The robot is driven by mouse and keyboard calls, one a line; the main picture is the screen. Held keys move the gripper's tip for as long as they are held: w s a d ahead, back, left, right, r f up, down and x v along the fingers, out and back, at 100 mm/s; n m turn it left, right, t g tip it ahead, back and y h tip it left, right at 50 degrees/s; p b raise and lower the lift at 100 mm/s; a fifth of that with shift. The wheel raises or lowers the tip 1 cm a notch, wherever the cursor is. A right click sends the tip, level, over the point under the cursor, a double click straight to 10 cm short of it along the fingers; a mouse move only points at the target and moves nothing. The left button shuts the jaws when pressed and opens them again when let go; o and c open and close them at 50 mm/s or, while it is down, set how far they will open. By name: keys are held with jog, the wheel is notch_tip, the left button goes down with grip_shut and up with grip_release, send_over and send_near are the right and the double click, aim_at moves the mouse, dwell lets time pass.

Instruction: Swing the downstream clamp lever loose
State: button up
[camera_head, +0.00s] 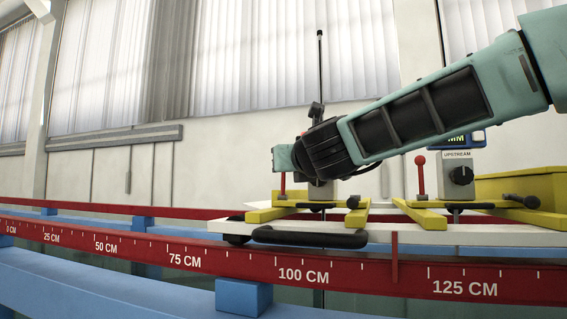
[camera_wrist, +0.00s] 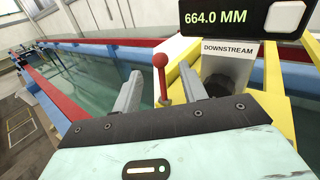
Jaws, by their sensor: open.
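The downstream clamp lever (camera_wrist: 160,62) is a thin red stem with a round red knob, standing upright beside the block labelled DOWNSTREAM (camera_wrist: 228,70) in the wrist view. My gripper (camera_wrist: 161,84) is open, with one grey finger on each side of the lever. I cannot tell whether either finger touches it. In the head view a short red piece of the stem (camera_head: 283,183) shows below my gripper's teal body, and my arm hides most of the downstream gauge. A display (camera_wrist: 240,17) above the block reads 664.0 MM.
A second red-knobbed lever (camera_head: 420,172) stands beside the UPSTREAM block (camera_head: 457,178) to the right. Yellow frames (camera_head: 425,217) sit on a white carriage over the red rail (camera_head: 210,261), marked in centimetres. A tall thin rod (camera_head: 320,70) rises behind my arm.

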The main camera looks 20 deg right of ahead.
aim_at(283, 179)
jog(key=w+p, duration=0.1)
jog(key=w, duration=0.5)
jog(key=shift+d, duration=0.1)
jog(key=shift+c, duration=0.2)
grip_shut()
